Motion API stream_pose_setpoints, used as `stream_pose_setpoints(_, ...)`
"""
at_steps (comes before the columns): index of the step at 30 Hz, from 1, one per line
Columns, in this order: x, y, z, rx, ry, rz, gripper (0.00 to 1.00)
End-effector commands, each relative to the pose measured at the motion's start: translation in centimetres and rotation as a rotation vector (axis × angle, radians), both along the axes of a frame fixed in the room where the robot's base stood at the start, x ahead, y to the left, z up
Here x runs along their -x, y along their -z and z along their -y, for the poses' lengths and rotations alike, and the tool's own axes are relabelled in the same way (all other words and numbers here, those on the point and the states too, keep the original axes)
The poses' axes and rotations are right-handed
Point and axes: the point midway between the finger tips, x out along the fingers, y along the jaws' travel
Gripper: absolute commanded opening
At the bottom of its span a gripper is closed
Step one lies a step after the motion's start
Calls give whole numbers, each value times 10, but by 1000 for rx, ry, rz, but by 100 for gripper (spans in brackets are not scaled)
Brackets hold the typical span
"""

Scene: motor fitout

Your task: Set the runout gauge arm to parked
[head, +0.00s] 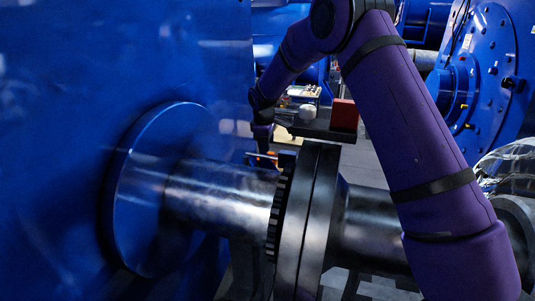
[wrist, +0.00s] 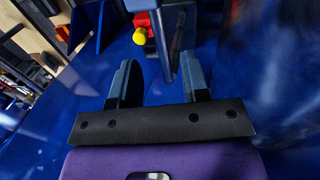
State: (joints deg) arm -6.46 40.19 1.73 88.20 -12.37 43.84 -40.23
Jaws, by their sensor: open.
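My gripper (wrist: 160,70) is open in the wrist view, with its two grey-blue fingers apart. A slim dark bar (wrist: 162,45), which looks like the runout gauge arm, reaches down from the top edge into the space between the fingers, nearer the right one. I cannot tell whether it touches that finger. A red part (wrist: 141,20) and a yellow ball (wrist: 140,36) sit beside the bar on its left. In the head view my gripper (head: 263,145) is small and dark, behind the shaft, close to a small orange-red part (head: 270,157). The gauge's base is hidden there.
A large blue motor housing (head: 60,120) fills the left. A steel shaft (head: 220,195) with a toothed dark coupling (head: 310,220) crosses the front. Behind stands a dark shelf (head: 315,128) with a red box (head: 344,115). Another blue machine (head: 500,70) stands at right.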

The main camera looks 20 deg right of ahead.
Motion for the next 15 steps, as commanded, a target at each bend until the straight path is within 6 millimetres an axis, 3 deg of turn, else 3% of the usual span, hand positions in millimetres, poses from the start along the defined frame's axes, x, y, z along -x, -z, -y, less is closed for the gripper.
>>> stream_pose_setpoints(7,-6,37,4,0,0,-1,42)
stream_pose_setpoints(15,-8,51,6,0,1,1,42)
